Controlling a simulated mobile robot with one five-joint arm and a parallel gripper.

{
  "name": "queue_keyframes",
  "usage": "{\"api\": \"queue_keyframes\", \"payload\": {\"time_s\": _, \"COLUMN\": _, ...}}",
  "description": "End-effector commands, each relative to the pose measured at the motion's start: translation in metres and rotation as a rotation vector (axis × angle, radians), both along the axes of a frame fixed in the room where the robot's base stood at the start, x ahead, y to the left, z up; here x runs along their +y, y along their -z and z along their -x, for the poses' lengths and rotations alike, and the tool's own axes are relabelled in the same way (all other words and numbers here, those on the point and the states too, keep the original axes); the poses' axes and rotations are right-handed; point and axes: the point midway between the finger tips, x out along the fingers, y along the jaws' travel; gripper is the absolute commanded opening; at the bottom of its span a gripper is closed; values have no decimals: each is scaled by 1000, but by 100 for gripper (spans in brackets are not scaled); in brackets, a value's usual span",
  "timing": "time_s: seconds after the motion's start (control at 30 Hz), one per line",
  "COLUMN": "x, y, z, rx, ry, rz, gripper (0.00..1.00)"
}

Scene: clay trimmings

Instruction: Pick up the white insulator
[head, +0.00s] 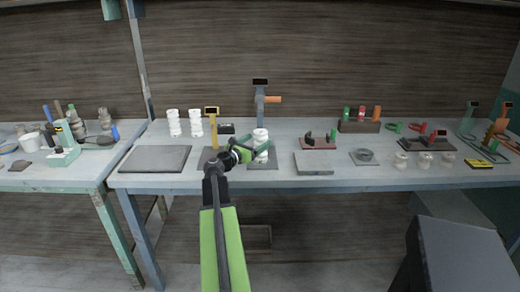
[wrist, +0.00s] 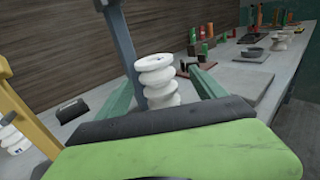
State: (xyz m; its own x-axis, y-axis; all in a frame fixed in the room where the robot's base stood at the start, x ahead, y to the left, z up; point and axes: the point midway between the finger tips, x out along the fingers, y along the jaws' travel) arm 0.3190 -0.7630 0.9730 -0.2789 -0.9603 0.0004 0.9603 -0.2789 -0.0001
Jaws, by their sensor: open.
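A white ribbed insulator (head: 260,136) stands upright on a dark plate (head: 268,167) at the foot of a blue-grey post. In the wrist view the insulator (wrist: 158,82) is in the middle, between the two green fingers. My gripper (head: 267,149) is open, with a finger to each side of the insulator; it also shows in the wrist view (wrist: 163,74). I cannot tell whether a finger touches it. The gripper body hides the insulator's lower part. Two more white ribbed insulators, a left one (head: 174,123) and a right one (head: 195,122), stand at the back left.
A yellow post (head: 213,130) stands close left of the gripper, and the blue-grey post (head: 260,105) is just behind the insulator. A flat grey slab (head: 155,159) lies left, another (head: 313,164) right. Several small white pieces and tools stand farther right.

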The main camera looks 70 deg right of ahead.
Motion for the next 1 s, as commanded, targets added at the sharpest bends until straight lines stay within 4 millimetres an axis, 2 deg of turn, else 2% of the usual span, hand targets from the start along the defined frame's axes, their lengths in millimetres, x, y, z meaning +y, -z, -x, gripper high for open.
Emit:
{"api": "queue_keyframes", "payload": {"time_s": 0.1, "x": -23, "y": 7, "z": 4, "rx": 0, "ry": 3, "rz": 0, "gripper": 79}}
{"api": "queue_keyframes", "payload": {"time_s": 0.2, "x": -38, "y": 4, "z": 9, "rx": 0, "ry": 1, "rz": 0, "gripper": 79}}
{"api": "queue_keyframes", "payload": {"time_s": 0.43, "x": -40, "y": 4, "z": 11, "rx": 0, "ry": 1, "rz": 0, "gripper": 79}}
{"api": "queue_keyframes", "payload": {"time_s": 1.0, "x": -40, "y": 4, "z": 12, "rx": 0, "ry": 3, "rz": 0, "gripper": 5}}
